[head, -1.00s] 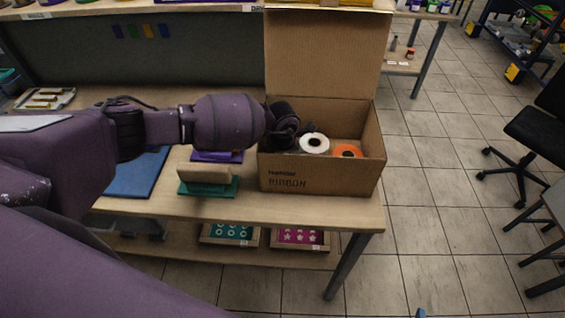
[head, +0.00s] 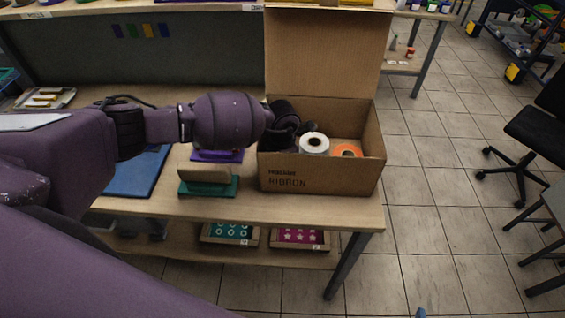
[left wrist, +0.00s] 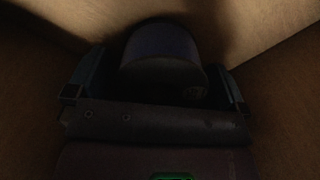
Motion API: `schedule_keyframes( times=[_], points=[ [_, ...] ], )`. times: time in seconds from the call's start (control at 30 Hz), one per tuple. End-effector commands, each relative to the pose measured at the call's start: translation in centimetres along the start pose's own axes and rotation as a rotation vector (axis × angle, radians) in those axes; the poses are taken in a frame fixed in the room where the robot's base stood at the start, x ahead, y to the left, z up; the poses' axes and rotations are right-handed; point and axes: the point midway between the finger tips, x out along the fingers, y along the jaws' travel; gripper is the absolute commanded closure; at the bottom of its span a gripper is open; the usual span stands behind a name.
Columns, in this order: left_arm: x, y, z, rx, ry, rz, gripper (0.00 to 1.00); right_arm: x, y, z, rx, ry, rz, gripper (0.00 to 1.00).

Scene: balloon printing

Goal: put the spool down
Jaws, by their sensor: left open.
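My left gripper (head: 290,127) reaches into the open cardboard box (head: 320,179) at its left side. In the left wrist view the gripper (left wrist: 158,75) is open, with one finger on each side of a dark, bluish, rounded spool (left wrist: 160,50). I cannot tell whether the fingers touch it. In the head view this spool is hidden behind the gripper and box wall. A white spool (head: 314,144) and an orange spool (head: 347,150) sit in the box, to the right of the gripper. My right gripper is not in view.
The box's raised lid (head: 322,50) stands behind the gripper. Left of the box on the table (head: 240,206) are a green-based block (head: 208,183) and a blue mat (head: 138,173). The tiled floor to the right is open, with a dark chair (head: 540,132) beyond.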

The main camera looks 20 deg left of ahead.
Motion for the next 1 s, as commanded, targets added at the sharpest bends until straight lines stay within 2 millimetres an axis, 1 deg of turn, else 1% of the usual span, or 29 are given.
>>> schedule_keyframes(
  times=[0.3, 0.5, 0.7, 0.8, 1.0],
  points=[
    [-5.9, 0.1, 0.1, 0.001, -0.005, 0.004, 0.01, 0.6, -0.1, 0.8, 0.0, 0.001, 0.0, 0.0],
    [-9.3, 0.1, 0.1, 0.0, -0.004, 0.004, 0.01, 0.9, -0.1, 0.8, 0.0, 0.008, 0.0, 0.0],
    [-11.3, 0.1, 0.0, 0.0, -0.003, 0.002, 0.01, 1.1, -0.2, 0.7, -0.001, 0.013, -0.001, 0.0],
    [-11.6, 0.1, 0.0, 0.0, -0.001, 0.002, 0.01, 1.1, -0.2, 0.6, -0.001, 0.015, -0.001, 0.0],
    [-11.7, 0.0, 0.0, 0.0, -0.001, 0.001, 0.01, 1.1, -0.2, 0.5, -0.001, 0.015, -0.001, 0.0]
  ],
)
